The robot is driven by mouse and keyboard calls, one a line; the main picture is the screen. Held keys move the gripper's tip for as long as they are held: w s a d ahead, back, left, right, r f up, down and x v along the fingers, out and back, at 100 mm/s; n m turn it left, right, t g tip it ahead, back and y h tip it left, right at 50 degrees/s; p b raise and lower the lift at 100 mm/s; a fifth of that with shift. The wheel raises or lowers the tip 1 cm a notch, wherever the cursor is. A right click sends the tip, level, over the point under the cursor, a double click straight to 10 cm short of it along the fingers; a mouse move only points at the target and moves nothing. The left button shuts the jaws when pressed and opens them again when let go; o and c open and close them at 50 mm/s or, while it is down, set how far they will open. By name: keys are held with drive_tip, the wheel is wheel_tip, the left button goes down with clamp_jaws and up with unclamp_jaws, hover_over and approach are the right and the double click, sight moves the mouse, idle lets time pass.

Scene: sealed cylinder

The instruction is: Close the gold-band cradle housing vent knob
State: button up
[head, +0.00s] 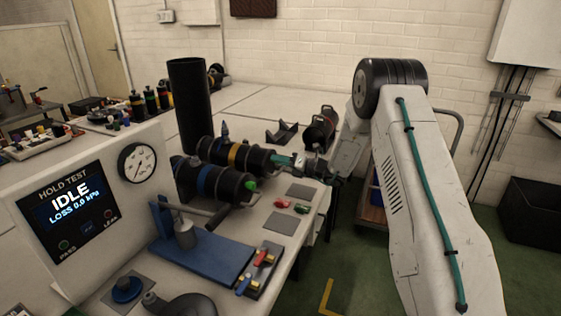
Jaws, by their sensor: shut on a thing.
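The gold-band housing (238,156) is a black cylinder with a gold band, lying on its side on the bench. Its right end faces my arm. My gripper (283,160) is at that right end, with teal parts near its tips. It is shut on the vent knob there. The knob itself is hidden by the fingers, so its turned position cannot be told.
A blue-band housing (208,180) with a green knob (251,184) lies close in front. A tall black tube (189,105) stands behind. A blue fixture plate (203,264) and the hold-test panel (75,215), reading IDLE, are nearer. An empty black cradle (282,133) is beyond.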

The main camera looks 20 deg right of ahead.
drive_tip(key=o, duration=1)
drive_tip(key=shift+v, duration=3.9)
